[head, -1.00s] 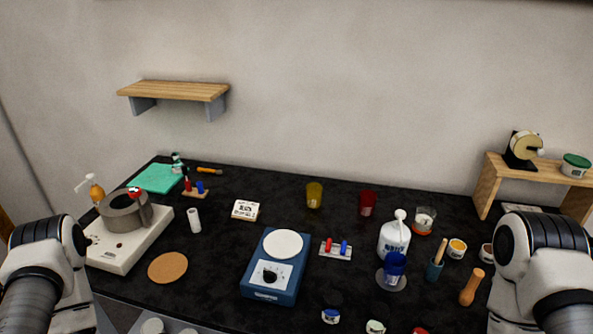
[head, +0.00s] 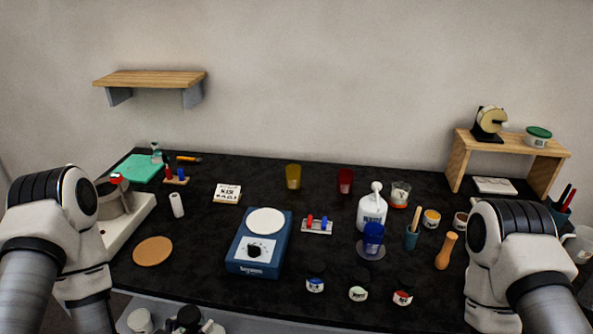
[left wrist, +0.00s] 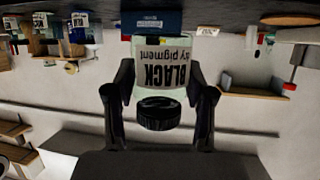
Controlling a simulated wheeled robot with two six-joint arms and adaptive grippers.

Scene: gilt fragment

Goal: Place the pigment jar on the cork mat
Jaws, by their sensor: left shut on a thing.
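The pigment jar (left wrist: 160,65) shows in the left wrist view, with a dark lid and a label reading BLACK dry pigment. It appears upside down there, as does the whole scene. My left gripper (left wrist: 158,98) is shut on it, one finger on each side. In the head view the left gripper (head: 189,320) shows only partly, low at the bottom edge by the table front. The round brown cork mat (head: 153,251) lies bare on the table's left front; part of it shows in the left wrist view (left wrist: 289,19). My right gripper is out of view.
A blue hotplate (head: 259,247) stands right of the mat, and a cream device (head: 128,229) stands to its left. Several small jars (head: 357,293) line the front edge. A white bottle (head: 372,211) and a blue-capped item (head: 373,236) stand farther right.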

